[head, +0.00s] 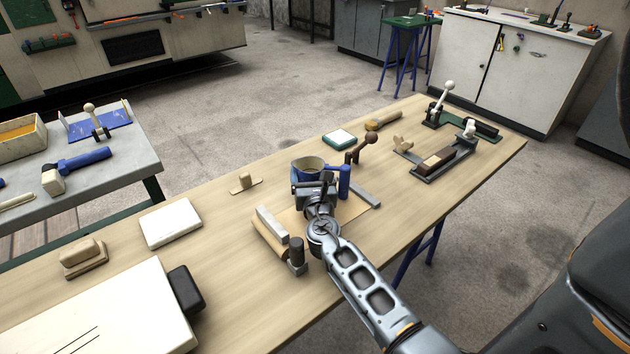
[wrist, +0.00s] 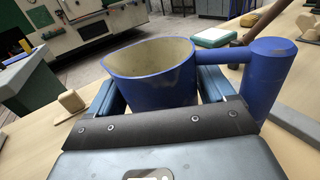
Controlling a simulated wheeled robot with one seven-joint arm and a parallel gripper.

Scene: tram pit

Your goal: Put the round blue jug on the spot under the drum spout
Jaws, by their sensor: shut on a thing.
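The round blue jug (head: 306,166) has a cream inside and a thick blue handle (head: 344,180) on its right. It stands upright over the middle of the long wooden table. My gripper (head: 314,186) is shut on the jug's body. In the wrist view the jug (wrist: 152,88) sits between my fingers, its open mouth facing up and its handle (wrist: 268,75) to the right. I cannot tell whether its base touches the table. I cannot make out a drum spout or a spot under it in either view.
A wooden roller with a grey bar (head: 270,222) lies close to the left of my gripper.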

